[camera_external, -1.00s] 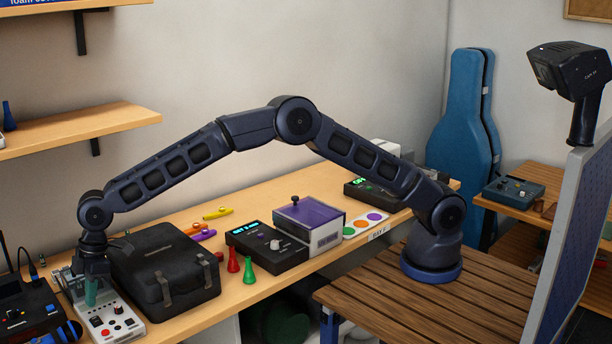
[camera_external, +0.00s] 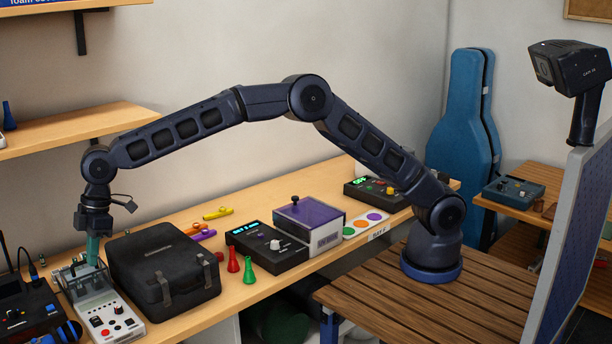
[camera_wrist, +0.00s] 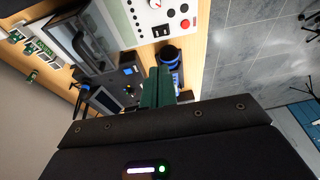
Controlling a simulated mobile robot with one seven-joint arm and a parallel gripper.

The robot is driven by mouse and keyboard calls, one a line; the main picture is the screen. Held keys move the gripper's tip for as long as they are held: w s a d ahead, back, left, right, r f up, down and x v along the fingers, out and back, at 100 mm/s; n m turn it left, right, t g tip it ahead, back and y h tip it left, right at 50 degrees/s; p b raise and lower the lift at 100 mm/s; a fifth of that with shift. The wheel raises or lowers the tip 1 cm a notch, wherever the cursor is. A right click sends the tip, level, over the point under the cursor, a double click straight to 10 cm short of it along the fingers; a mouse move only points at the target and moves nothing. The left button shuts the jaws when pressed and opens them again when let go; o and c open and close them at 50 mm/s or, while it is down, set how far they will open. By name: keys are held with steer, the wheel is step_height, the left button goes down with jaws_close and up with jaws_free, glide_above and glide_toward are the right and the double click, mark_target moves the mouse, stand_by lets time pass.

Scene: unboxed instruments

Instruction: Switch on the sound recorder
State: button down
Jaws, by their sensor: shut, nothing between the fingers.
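My gripper (camera_external: 93,250) is shut and empty, its green fingers pointing down just above the far end of a white control unit (camera_external: 128,329). This unit has a red button, a black knob and a clear-covered section; I cannot tell for certain whether it is the sound recorder. In the wrist view my fingers (camera_wrist: 158,88) stand together, and the white unit (camera_wrist: 146,12) is at the top.
A black hard case (camera_external: 165,262) stands close right of the white unit. Further right are red and green game pieces (camera_external: 233,261), a black device with a lit display (camera_external: 268,247) and a purple-topped box (camera_external: 308,222). A wooden shelf (camera_external: 75,130) is on the wall near my arm.

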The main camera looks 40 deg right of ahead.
mark_target(107, 314)
steer(key=shift+s+r, duration=0.1)
steer(key=shift+s, duration=0.55)
steer(key=x, duration=0.8)
steer(key=d+x, duration=0.1)
steer(key=x, duration=0.4)
steer(key=shift+s, duration=0.25)
steer(key=shift+f, duration=0.6)
steer(key=shift+s+f, duration=0.2)
steer(key=shift+f, duration=0.1)
steer(key=shift+w, duration=0.15)
